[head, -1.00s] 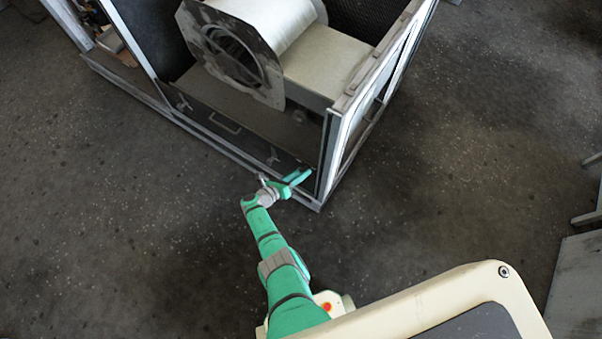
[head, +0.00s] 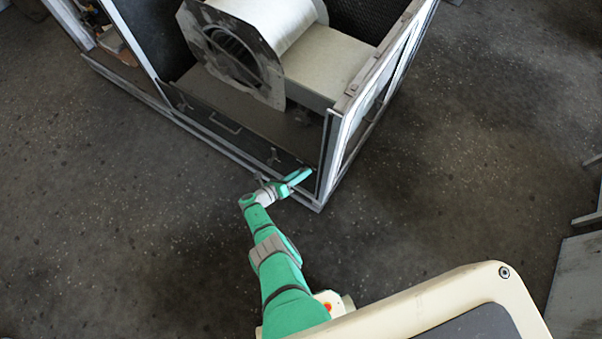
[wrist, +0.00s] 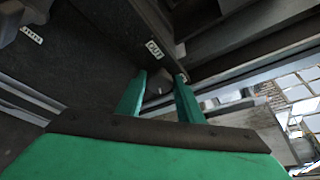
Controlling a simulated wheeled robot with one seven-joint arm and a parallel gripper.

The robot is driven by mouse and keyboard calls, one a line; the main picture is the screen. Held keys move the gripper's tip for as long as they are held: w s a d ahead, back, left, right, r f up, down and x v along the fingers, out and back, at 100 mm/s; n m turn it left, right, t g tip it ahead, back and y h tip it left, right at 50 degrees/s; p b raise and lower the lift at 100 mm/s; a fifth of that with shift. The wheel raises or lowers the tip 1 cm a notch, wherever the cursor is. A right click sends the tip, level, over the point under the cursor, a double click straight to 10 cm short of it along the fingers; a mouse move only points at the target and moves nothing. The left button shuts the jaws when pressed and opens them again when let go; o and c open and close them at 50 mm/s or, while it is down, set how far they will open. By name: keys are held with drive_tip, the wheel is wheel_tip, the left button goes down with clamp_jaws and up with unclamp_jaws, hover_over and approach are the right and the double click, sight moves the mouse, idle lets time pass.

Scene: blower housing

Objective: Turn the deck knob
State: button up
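My gripper (head: 299,177) is at the low front deck of the blower housing, near its right corner post. In the wrist view its two green fingers (wrist: 162,78) stand apart. A small dark grey rounded piece (wrist: 158,84), which looks like the deck knob, shows between the fingertips. I cannot tell whether the fingers touch it. A label reading "OUT" (wrist: 153,49) is on the dark surface just beyond. In the head view my gripper hides this spot. A small winged fitting (head: 273,157) stands on the deck to the left of my gripper.
The housing's corner post (head: 326,160) is close to the right of my gripper. The blower (head: 238,55) sits further back inside. A flat handle (head: 225,122) and another winged fitting (head: 183,102) are further left. The floor (head: 120,230) in front is clear.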

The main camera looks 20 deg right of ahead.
drive_tip(key=shift+o, duration=1.4)
drive_tip(key=shift+a, duration=0.15)
drive_tip(key=v, duration=1)
drive_tip(key=shift+s+a, duration=0.2)
drive_tip(key=shift+a, duration=0.1)
drive_tip(key=shift+r, duration=0.1)
